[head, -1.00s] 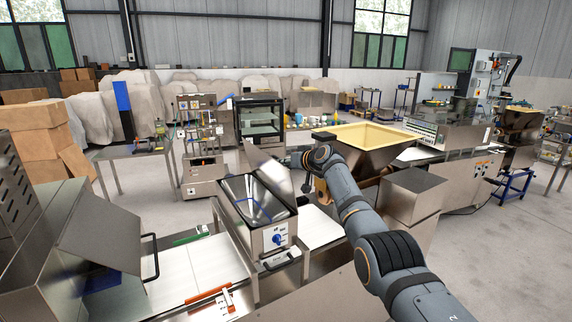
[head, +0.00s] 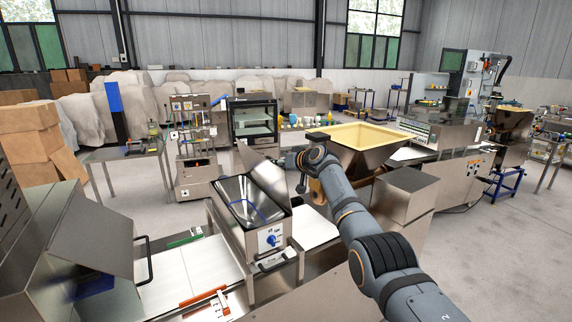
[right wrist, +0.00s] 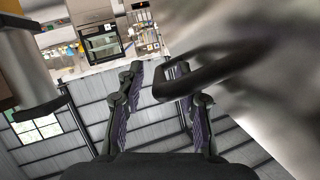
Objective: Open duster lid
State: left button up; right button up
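The duster (head: 262,235) is a steel box with a blue knob on its front, left of the middle in the head view. Its steel lid (head: 270,177) stands raised at the back right, and the open hopper (head: 240,200) shows a blue curved line inside. My right gripper (head: 290,160) is beside the raised lid, partly hidden behind it. In the right wrist view my right gripper's fingers (right wrist: 155,75) are apart, with the dark lid handle (right wrist: 205,75) crossing in front of the right finger. Whether they touch is unclear. My left gripper is out of view.
A large hopper with a yellow rim (head: 360,137) stands right of the duster, near my right arm. A steel machine with a tilted cover (head: 95,240) is at the left. A white conveyor belt (head: 190,275) runs below the duster. Open floor lies at the right.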

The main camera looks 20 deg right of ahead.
jog(key=v, duration=1.1)
jog(key=shift+s, duration=0.35)
jog(key=shift+d, duration=0.15)
